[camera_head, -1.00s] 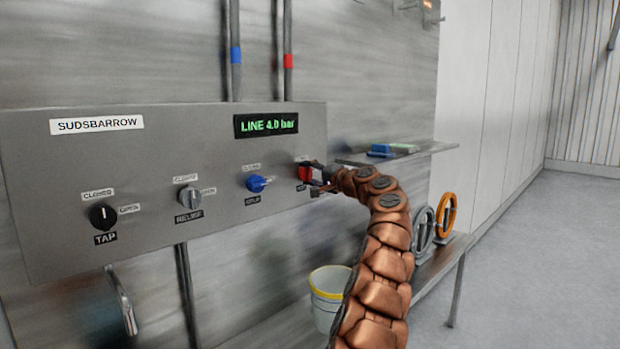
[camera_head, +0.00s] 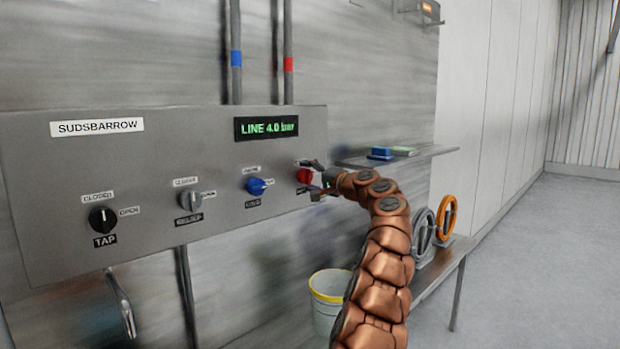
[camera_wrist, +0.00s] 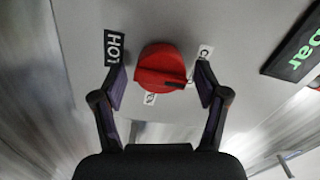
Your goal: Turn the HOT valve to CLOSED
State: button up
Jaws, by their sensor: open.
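The HOT valve is a red knob (camera_head: 304,176) at the right end of the grey panel (camera_head: 200,130). In the wrist view the red knob (camera_wrist: 158,66) sits between my two fingers. The black HOT label (camera_wrist: 115,48) is at its left. A white label starting with C (camera_wrist: 205,52) is partly hidden by the right finger, and another white label (camera_wrist: 150,98) shows below the knob. A dark mark on the knob's lower right lies between the two white labels. My gripper (camera_wrist: 161,80) is open around the knob, with gaps visible at both sides. It also shows in the head view (camera_head: 318,180).
A blue knob (camera_head: 256,186), a grey RELIEF knob (camera_head: 189,200) and a black TAP knob (camera_head: 102,217) are to the left. The display (camera_head: 266,127) reads LINE 4.0 bar. A shelf (camera_head: 430,152) is to the right; a bucket (camera_head: 328,298) and handwheels (camera_head: 447,216) are lower.

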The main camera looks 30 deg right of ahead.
jog(key=shift+s+d+r, duration=0.15)
jog(key=shift+s+r, duration=0.1)
jog(key=shift+s, duration=0.55)
jog(key=shift+v, duration=1.65)
send_near(309, 175)
jog(key=shift+s, duration=0.6)
jog(key=shift+s+d+f, duration=0.15)
jog(key=shift+s+d, duration=0.1)
jog(key=shift+s, duration=0.2)
